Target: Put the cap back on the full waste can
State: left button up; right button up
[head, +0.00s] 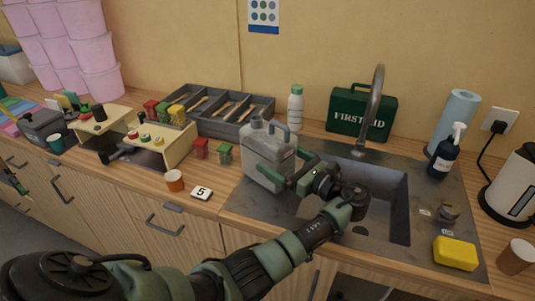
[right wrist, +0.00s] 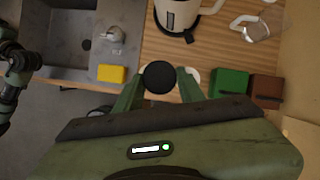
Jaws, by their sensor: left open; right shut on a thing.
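The grey waste can (head: 262,158) stands upright at the left side of the sink, its neck uncovered at the top left, next to its handle. My left gripper (head: 287,170) is open at the can's right side, one finger in front of it; whether it touches the can I cannot tell. My right gripper (right wrist: 159,85) shows only in the right wrist view. It is shut on a round black cap (right wrist: 159,77), held above the counter's front edge, right of the sink.
The sink basin (head: 385,205) is right of the can, with a tall tap (head: 376,105) behind. A yellow sponge (head: 455,253), dark spray bottle (head: 446,152) and kettle (head: 515,188) stand to the right.

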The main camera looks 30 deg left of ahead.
jog(key=shift+d+f, duration=0.1)
pick_arm(q)
jog(key=shift+w, duration=0.1)
jog(key=a, duration=0.2)
jog(key=w+a+p, duration=0.1)
jog(key=a, duration=0.1)
jog(key=shift+a+f, duration=0.15)
pick_arm(e)
jog(key=shift+r, duration=0.8)
pick_arm(q)
jog(key=shift+a+f+p, duration=0.15)
jog(key=shift+a+p, duration=0.15)
jog(key=shift+a, duration=0.15)
jog(key=shift+d, duration=0.15)
jog(key=shift+c, duration=0.3)
jog(key=c, duration=1.5)
jog(key=shift+r, duration=0.25)
jog(key=c, duration=0.4)
jog(key=shift+w, duration=0.1)
jog(key=shift+c, duration=0.2)
pick_arm(e)
jog(key=shift+w, duration=0.1)
